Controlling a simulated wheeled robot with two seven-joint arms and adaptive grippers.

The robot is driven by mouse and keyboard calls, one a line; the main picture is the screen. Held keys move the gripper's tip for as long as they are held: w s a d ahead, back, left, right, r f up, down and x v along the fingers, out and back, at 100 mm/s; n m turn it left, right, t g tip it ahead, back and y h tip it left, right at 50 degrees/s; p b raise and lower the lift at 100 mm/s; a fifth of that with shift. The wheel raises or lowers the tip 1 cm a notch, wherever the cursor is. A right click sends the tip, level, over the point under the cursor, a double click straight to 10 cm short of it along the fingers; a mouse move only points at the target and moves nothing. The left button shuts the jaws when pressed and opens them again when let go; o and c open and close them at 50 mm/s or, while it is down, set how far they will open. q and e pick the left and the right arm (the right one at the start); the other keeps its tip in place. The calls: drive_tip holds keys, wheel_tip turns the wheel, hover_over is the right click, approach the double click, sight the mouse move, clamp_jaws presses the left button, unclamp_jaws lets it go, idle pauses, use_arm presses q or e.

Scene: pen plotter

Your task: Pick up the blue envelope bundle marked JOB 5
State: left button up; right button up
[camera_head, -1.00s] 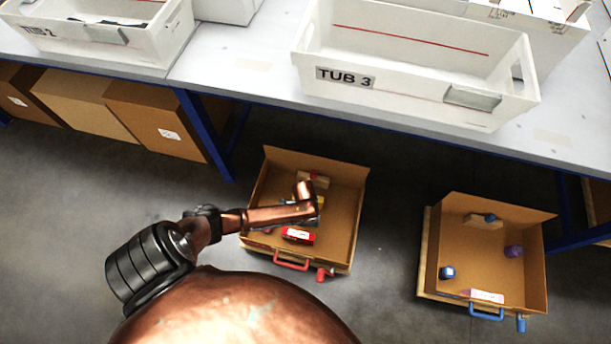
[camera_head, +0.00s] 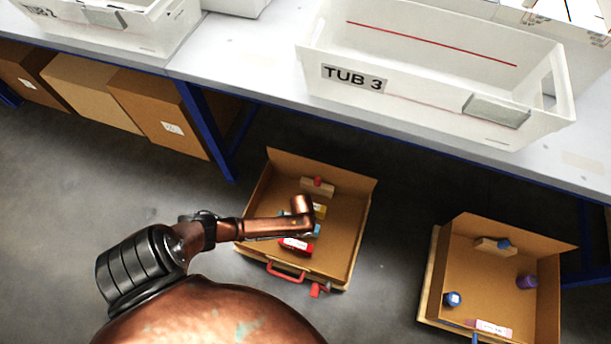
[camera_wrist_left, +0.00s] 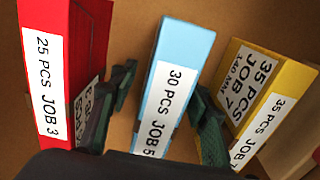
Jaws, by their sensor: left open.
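The blue envelope bundle (camera_wrist_left: 182,55), labelled "30 PCS JOB 5", stands in the middle of the left wrist view. My left gripper (camera_wrist_left: 163,105) is open, with one finger on each side of its near part; I cannot tell whether they touch it. A red bundle marked JOB 3 (camera_wrist_left: 85,60) stands left of it and a yellow one marked JOB 7 (camera_wrist_left: 265,85) right of it. In the head view a little of the blue bundle (camera_head: 316,231) shows beneath my left wrist, which hides the fingers. My right gripper is not in view.
The bundles are in an open cardboard box (camera_head: 341,245) with a red handle (camera_head: 286,272), on the floor before the table (camera_head: 270,75). A second box (camera_head: 510,300) with a blue knob and small items stands to the right. TUB 3 (camera_head: 430,110) sits on the table above.

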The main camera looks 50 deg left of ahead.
use_arm(q)
drive_tip(key=shift+c, duration=0.4)
clamp_jaws()
drive_tip(key=shift+r, duration=0.1)
